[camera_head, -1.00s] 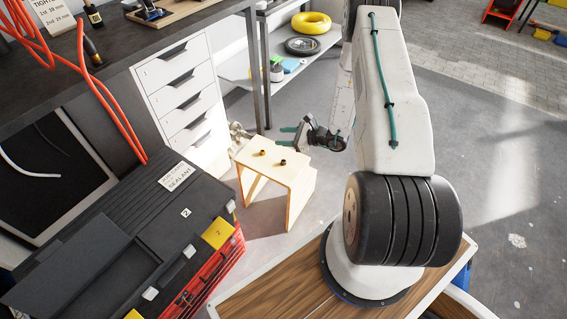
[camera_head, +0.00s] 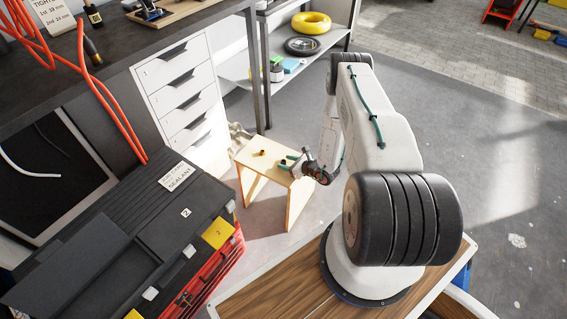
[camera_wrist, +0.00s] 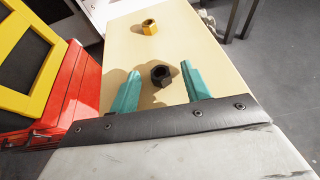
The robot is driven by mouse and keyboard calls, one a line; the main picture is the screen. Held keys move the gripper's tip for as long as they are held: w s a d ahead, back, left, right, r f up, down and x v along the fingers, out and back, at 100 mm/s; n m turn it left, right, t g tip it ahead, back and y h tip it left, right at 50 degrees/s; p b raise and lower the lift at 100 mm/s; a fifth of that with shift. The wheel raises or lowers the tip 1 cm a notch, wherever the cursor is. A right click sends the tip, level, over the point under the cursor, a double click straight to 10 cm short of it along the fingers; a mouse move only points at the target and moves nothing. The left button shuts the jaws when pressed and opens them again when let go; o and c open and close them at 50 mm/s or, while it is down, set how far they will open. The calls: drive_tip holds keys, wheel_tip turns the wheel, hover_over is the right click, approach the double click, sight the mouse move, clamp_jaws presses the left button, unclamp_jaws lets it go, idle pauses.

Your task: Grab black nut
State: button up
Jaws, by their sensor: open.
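The black nut (camera_wrist: 161,76) lies on the top of a small wooden stool (camera_head: 246,157). In the wrist view it sits between and slightly beyond the two teal fingertips of my gripper (camera_wrist: 158,78), with space on both sides. My gripper is open and empty; it also shows in the head view (camera_head: 289,161), over the right part of the stool top. A yellow, brass-like nut (camera_wrist: 149,27) lies farther off on the stool; it shows in the head view (camera_head: 260,153) too. In the head view the black nut is hard to make out beside the fingers.
A black and red toolbox (camera_head: 150,235) stands left of the stool, and its red side is close in the wrist view (camera_wrist: 75,95). A white drawer unit (camera_head: 180,95) and a grey shelf (camera_head: 290,75) stand behind. Open floor lies to the right.

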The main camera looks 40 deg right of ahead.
drive_tip(key=shift+w+f, duration=0.1)
drive_tip(key=shift+w, duration=0.1)
drive_tip(key=shift+a, duration=0.1)
clamp_jaws()
drive_tip(key=shift+r, duration=0.2)
